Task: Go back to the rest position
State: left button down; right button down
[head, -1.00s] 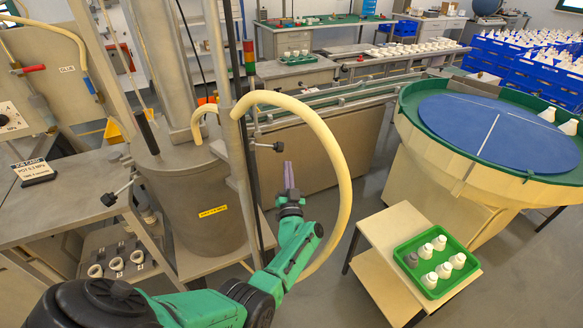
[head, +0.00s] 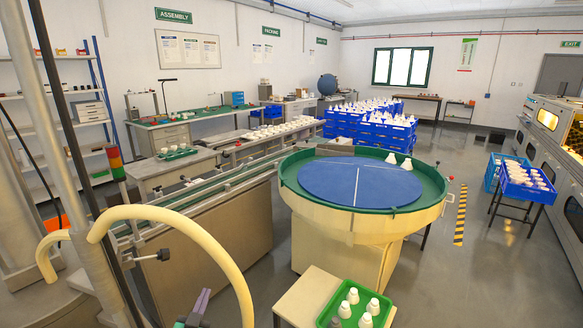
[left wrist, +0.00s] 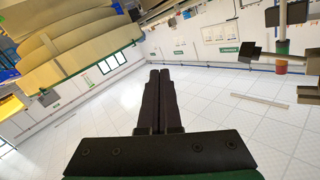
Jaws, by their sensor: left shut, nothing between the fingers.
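My left gripper (head: 196,309) shows at the bottom edge of the head view, pointing up beside the curved cream hose. In the left wrist view its two dark fingers (left wrist: 160,75) lie together, shut and empty, with open space beyond them. Most of my left arm is below the head view. My right gripper is in neither view.
The cream hose (head: 215,247) arches close to my left gripper. A round table with a blue disc (head: 320,183) stands at centre. A green tray (head: 328,312) of white bulbs sits on a small table at the bottom. Grey floor (head: 470,275) is clear at right.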

pick_arm(q)
jog(key=s+d+f+m+g+h, duration=0.1)
jog(key=s+d+f+g, duration=0.1)
jog(key=s+g, duration=0.3)
jog(key=s+d+f+g+h, duration=0.2)
jog(key=s+d, duration=0.1)
jog(key=s, duration=0.4)
jog(key=s+a+r+n+g+y, duration=0.2)
jog(key=s+g, duration=0.5)
jog(key=s, duration=1.1)
notch_tip(320, 180, down, 24)
jog(key=s+r+g, duration=0.1)
jog(key=s, duration=0.2)
jog(key=s+a+f+g, duration=0.1)
jog(key=s+a+f, duration=0.1)
jog(key=s+f, duration=1.3)
jog(key=shift+s+a, duration=0.35)
jog(key=shift+s, duration=0.25)
